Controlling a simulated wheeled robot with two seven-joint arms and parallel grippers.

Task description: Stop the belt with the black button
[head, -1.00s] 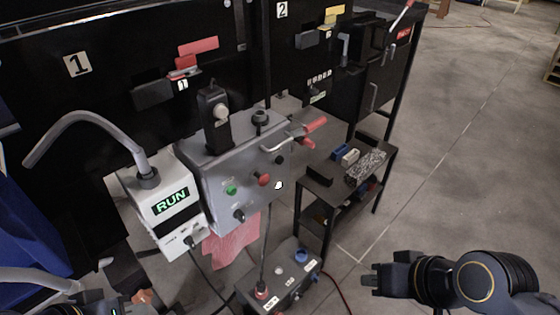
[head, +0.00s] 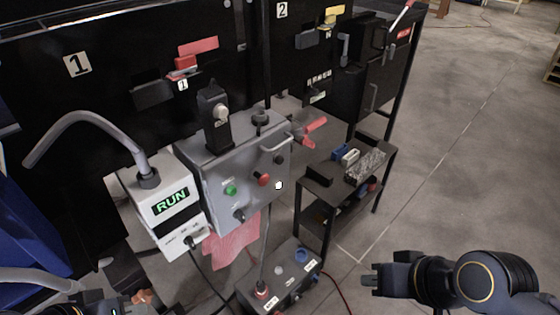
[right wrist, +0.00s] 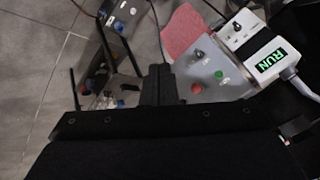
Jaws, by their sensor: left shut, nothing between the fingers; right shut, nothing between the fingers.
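The grey control box (head: 222,165) carries a green button (head: 230,190), a red button (head: 263,180), a black knob or button (head: 238,215) low on its face and another black one (head: 280,159) at the right. I cannot tell which is the task's black button. The white unit (head: 170,205) beside it reads RUN; it also shows in the right wrist view (right wrist: 268,62). My right gripper (head: 366,281) is shut and empty, well to the right of and below the box. My left gripper (head: 92,298) is partly cut off at the bottom left edge, away from the box.
A lower box (head: 285,280) with blue, white and red buttons stands on the floor side. A small black table (head: 325,185) with blocks stands right of the control box. Cables hang below.

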